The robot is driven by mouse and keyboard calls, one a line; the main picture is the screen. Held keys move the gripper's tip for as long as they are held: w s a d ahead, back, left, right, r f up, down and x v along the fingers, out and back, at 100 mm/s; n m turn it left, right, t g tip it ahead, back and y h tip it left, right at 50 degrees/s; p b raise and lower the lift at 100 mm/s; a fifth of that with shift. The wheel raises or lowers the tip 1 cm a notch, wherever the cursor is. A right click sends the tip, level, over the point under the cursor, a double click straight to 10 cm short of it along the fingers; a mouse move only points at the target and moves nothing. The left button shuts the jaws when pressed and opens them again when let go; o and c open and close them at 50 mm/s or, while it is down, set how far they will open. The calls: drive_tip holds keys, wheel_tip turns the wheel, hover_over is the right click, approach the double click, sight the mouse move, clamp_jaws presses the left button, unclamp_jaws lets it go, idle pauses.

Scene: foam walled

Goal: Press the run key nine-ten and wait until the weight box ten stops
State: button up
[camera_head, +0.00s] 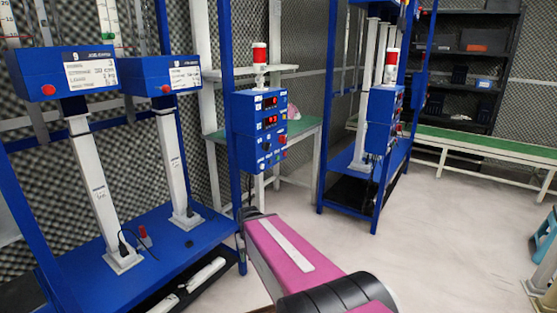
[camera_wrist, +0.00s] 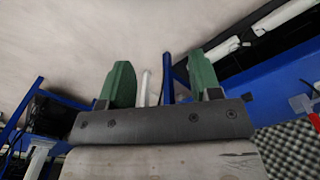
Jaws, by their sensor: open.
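A blue control box (camera_head: 259,133) with red number displays and several small keys hangs on the post of the near blue rig in the head view. The labels on its keys are too small to read. Two blue boxes with white labels (camera_head: 90,75) and red buttons sit on white columns at the left; I cannot tell which is weight box ten. In the wrist view my gripper (camera_wrist: 160,85) shows two green fingers spread wide with nothing between them. In the head view my pink and black arm reaches toward the rig's post, and its gripper end is not clearly visible.
A red and white beacon (camera_head: 260,54) stands on the control box. A second blue rig (camera_head: 366,155) stands further back. A green-topped bench (camera_head: 480,142) and dark shelves (camera_head: 465,65) are at the right. The pale floor (camera_head: 440,235) at right is mostly clear.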

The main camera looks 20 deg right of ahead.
clamp_jaws()
idle(1.6)
